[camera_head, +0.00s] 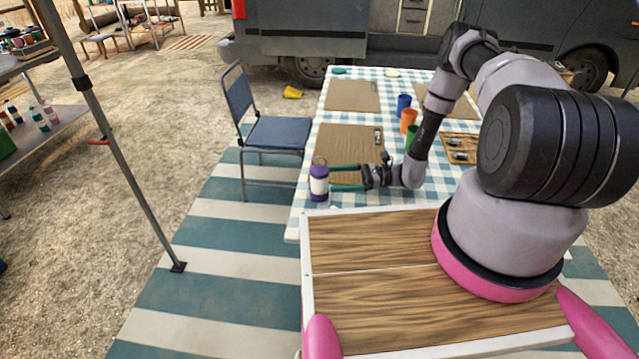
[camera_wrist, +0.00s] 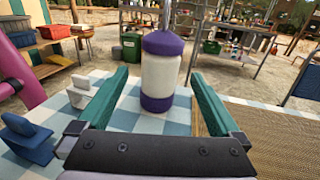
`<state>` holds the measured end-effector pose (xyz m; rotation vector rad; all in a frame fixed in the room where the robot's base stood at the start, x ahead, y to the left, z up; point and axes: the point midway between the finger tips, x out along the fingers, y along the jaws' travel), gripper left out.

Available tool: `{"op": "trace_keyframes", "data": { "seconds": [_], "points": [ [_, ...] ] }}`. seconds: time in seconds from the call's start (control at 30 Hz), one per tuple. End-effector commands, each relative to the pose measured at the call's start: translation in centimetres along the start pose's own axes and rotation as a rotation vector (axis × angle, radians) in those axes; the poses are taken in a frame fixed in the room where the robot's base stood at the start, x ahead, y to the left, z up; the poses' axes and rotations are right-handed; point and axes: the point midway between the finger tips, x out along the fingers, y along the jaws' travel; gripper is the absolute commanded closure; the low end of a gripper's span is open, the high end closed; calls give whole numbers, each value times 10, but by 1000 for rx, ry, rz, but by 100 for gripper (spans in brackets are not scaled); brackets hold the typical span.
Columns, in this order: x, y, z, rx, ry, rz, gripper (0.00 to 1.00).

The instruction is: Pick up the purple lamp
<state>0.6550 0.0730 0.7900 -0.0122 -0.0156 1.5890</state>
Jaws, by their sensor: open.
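The purple lamp (camera_head: 319,182) has a purple top and base with a white middle and a thin handle. It stands upright on the checked tablecloth (camera_head: 304,215) near the table's left edge. In the wrist view the lamp (camera_wrist: 161,75) is straight ahead, at the far end of the gap between the green fingers. My gripper (camera_head: 345,178) is low over the table to the right of the lamp, fingers pointing at it. In the wrist view my gripper (camera_wrist: 160,97) is open, with a finger on either side of the lamp's line.
A brown placemat (camera_head: 350,140) lies just behind my gripper. Blue (camera_head: 403,103), orange (camera_head: 408,121) and green (camera_head: 411,136) cups stand farther right. A blue chair (camera_head: 277,132) stands left of the table. A tent pole (camera_head: 125,150) rises farther left.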

Motion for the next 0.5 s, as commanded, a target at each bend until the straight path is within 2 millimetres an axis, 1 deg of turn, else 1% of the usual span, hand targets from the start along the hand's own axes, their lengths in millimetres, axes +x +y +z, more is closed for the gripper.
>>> {"op": "trace_keyframes", "data": {
  "seconds": [0.03, 0.1, 0.37, 0.5],
  "points": [
    [10, 1, 0, 0, 1, 4, 0],
    [20, 1, 0, 0, 1, 4, 0],
    [42, 0, 0, 0, 1, 4, 0],
    [64, 0, -1, 0, 1, 6, 0]
  ]
}}
